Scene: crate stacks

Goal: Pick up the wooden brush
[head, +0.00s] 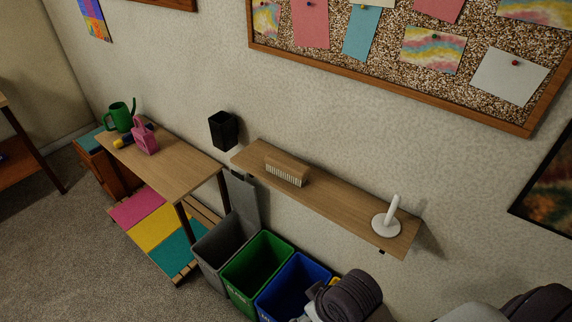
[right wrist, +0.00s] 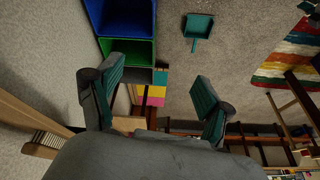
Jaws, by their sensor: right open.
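The wooden brush (head: 287,166) lies on the wooden wall shelf (head: 340,203), toward its left end. It has a brown wooden back and pale bristles along its side facing me. In the right wrist view, the shelf (right wrist: 25,113) shows at the left edge, and the brush's bristles (right wrist: 43,145) show below it, left of the gripper. My right gripper (right wrist: 158,78) is open, with nothing between its fingers, and apart from the brush. In the head view, part of my right arm shows at the bottom, below the shelf. My left gripper is not in view.
A white stand with an upright rod (head: 386,222) is on the shelf's right end. Grey (head: 213,250), green (head: 240,279) and blue (head: 282,299) bins stand below. A black holder (head: 222,129) hangs left of the shelf. A wooden table (head: 175,168) stands left.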

